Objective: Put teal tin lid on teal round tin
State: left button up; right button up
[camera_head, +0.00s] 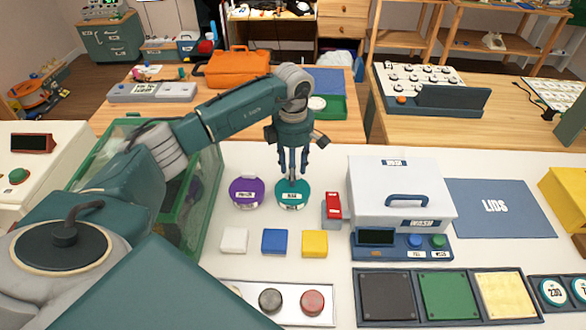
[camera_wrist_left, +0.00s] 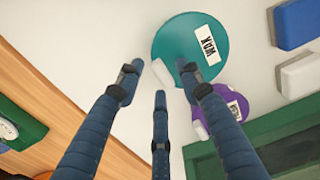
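A round teal piece (camera_head: 292,194) with a white label lies on the white table, beside a purple round tin (camera_head: 246,192). The teal piece also shows in the left wrist view (camera_wrist_left: 176,42) with a small pale tab or knob on it. I cannot tell whether it is the tin alone or the tin with its lid. My left gripper (camera_head: 293,172) points down just over its far edge. In the left wrist view its fingers (camera_wrist_left: 163,85) are spread with nothing between them. My right gripper is not in view.
A blue mat marked LIDS (camera_head: 500,210) lies bare at the right. A white box with a blue handle (camera_head: 400,190), a red block (camera_head: 332,208) and white, blue and yellow blocks (camera_head: 274,241) stand near the tins. A green-framed clear bin (camera_head: 207,190) is close on the left.

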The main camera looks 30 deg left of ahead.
pick_arm(q)
jog(key=shift+r, duration=0.5)
notch_tip(320, 180, up, 11)
jog(key=b, duration=0.2)
jog(key=shift+r+b, duration=0.2)
jog(key=shift+b, duration=0.1)
jog(key=shift+f, duration=0.1)
